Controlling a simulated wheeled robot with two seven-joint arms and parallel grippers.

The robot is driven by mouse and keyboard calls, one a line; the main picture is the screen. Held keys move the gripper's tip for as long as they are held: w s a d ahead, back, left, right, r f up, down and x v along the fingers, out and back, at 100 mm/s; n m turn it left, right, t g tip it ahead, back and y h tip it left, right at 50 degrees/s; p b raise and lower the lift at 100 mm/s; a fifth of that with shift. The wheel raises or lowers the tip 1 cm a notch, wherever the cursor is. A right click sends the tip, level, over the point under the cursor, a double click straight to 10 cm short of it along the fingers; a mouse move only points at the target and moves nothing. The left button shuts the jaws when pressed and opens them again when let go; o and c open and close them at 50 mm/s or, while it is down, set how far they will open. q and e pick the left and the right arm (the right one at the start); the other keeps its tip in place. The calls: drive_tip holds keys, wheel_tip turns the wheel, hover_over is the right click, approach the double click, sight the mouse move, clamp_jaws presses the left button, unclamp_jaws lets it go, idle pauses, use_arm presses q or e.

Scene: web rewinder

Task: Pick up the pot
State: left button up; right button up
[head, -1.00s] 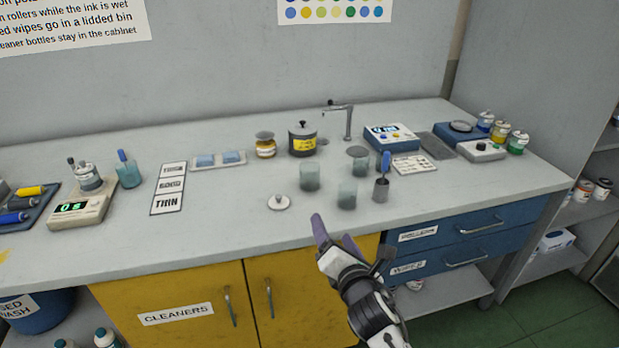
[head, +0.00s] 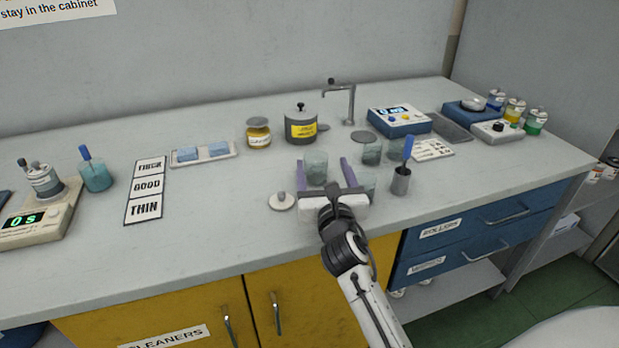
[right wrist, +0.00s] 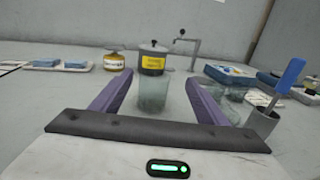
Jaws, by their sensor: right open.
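A dark grey lidded pot (head: 301,130) with a yellow label stands upright toward the back of the counter. It also shows in the right wrist view (right wrist: 152,64), beyond a translucent greenish glass cup (right wrist: 153,92). My right gripper (head: 322,172) is open and empty over the front of the counter, fingers pointing toward the back. The glass cup (head: 314,170) appears between or just beyond the fingers; contact cannot be told. A second glass cup is partly hidden by the right finger. My left gripper is not in view.
A small white lid (head: 282,201) lies left of my gripper. A metal cup with a blue-handled tool (head: 401,179) stands to the right. An amber jar (head: 259,133) and a tap (head: 350,105) flank the grey pot.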

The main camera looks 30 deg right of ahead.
sight(314, 155)
drive_tip(key=shift+w+f+b, duration=0.1)
drive_tip(key=shift+f+b, duration=0.3)
drive_tip(key=shift+f, duration=0.4)
drive_tip(key=shift+w+f, duration=0.1)
drive_tip(key=shift+f, duration=0.15)
drive_tip(key=shift+w+f+b, duration=0.1)
drive_tip(key=shift+w+b, duration=0.15)
drive_tip(key=shift+b, duration=0.1)
drive_tip(key=x, duration=0.5)
drive_tip(key=b+x, duration=0.1)
drive_tip(key=x, duration=0.3)
drive_tip(key=shift+w+a, duration=0.1)
drive_tip(key=shift+w, duration=0.4)
drive_tip(key=c, duration=1.1)
